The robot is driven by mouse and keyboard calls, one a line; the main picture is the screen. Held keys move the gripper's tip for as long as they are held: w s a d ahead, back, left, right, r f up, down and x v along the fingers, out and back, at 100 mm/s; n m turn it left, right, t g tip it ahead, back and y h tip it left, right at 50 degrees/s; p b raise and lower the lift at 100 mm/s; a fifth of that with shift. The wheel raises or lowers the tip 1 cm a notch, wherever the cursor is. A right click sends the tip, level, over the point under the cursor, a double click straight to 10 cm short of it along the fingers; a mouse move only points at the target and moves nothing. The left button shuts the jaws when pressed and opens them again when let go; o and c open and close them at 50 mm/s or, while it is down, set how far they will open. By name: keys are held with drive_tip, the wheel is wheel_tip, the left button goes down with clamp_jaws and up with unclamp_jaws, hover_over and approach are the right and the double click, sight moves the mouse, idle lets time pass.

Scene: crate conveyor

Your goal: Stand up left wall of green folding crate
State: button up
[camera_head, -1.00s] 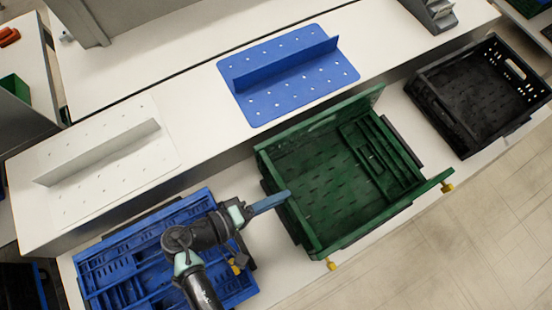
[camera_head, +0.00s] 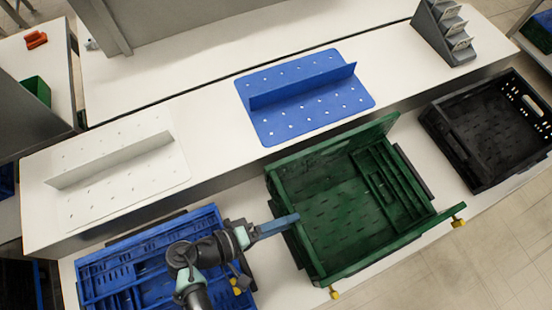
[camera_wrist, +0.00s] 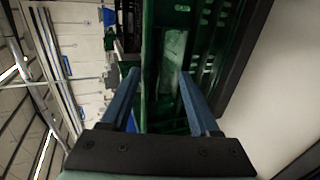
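The green folding crate (camera_head: 395,239) stands on the white counter in the middle of the head view. Its far wall (camera_head: 345,142) and near wall stand up, and its right wall (camera_head: 385,185) lies folded inward. Its left wall (camera_head: 303,245) appears raised along the left side; its exact tilt is unclear. My gripper (camera_head: 297,217) is at this left wall, with a blue finger reaching over its top edge. In the wrist view, the fingers of my gripper (camera_wrist: 160,75) are apart, with a green edge between them and clear gaps showing.
A blue folded crate (camera_head: 110,275) lies left, under my arm. A black crate (camera_head: 455,150) stands right. Behind are a blue perforated plate (camera_head: 285,120) and a white one (camera_head: 90,205), each with an upright fin. Counter between the green and black crates is partly free.

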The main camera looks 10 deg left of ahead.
drive_tip(key=b+v, duration=0.1)
drive_tip(key=v, duration=1.2)
idle(0.9)
